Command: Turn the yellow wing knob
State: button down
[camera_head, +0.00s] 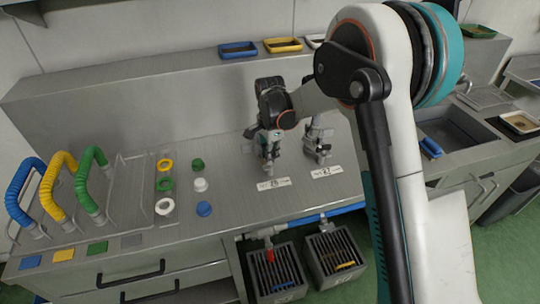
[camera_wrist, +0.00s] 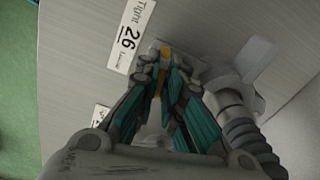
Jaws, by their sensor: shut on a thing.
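The yellow wing knob (camera_wrist: 164,54) shows in the wrist view as a narrow yellow strip between my fingertips. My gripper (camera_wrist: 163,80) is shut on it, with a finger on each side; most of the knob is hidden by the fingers. In the head view my gripper (camera_head: 268,155) is at the left fitting on the bench, and I cannot make out the knob there. A label (camera_wrist: 130,38) reading "Tight 26 Loose" lies beside the fitting; it also shows in the head view (camera_head: 273,184).
A second grey fitting (camera_head: 318,143) with its own label (camera_head: 327,172) stands close on the right. Coloured rings and caps (camera_head: 203,208) and blue, yellow and green hoses (camera_head: 60,185) are at left. Slatted crates (camera_head: 335,257) stand below the front edge.

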jog(key=n, duration=0.4)
jog(key=shift+n, duration=0.3)
jog(key=n, duration=0.4)
jog(key=shift+n+b, duration=0.3)
jog(key=n, duration=0.3)
jog(key=shift+n, duration=0.3)
jog(key=n, duration=0.4)
jog(key=shift+n, duration=0.3)
jog(key=n, duration=0.4)
jog(key=shift+n, duration=0.3)
jog(key=n, duration=0.3)
jog(key=shift+n, duration=0.3)
jog(key=n, duration=0.4)
jog(key=shift+n, duration=1.9)
jog(key=shift+w, duration=0.1)
